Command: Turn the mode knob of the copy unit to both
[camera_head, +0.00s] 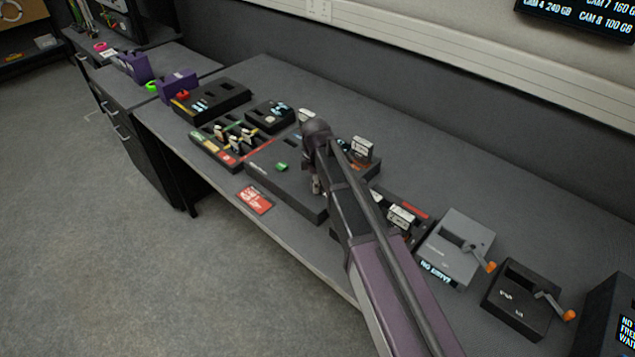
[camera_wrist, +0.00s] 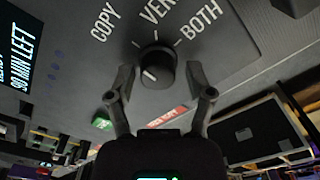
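The copy unit (camera_head: 296,182) is a wide dark box on the bench, partly hidden behind my arm in the head view. Its mode knob (camera_wrist: 155,66) is round and black with a short white mark, in the upper middle of the wrist view. The labels COPY, VER and BOTH (camera_wrist: 202,19) are printed around it. My gripper (camera_wrist: 159,78) is open, with one finger on each side of the knob and visible gaps between. In the head view the knob is hidden.
A red card (camera_head: 255,200) lies at the bench's front edge. A green button (camera_head: 281,166) is on the unit. Card trays (camera_head: 228,142) stand to the left, a grey crank box (camera_head: 455,248) and a black crank box (camera_head: 522,297) to the right.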

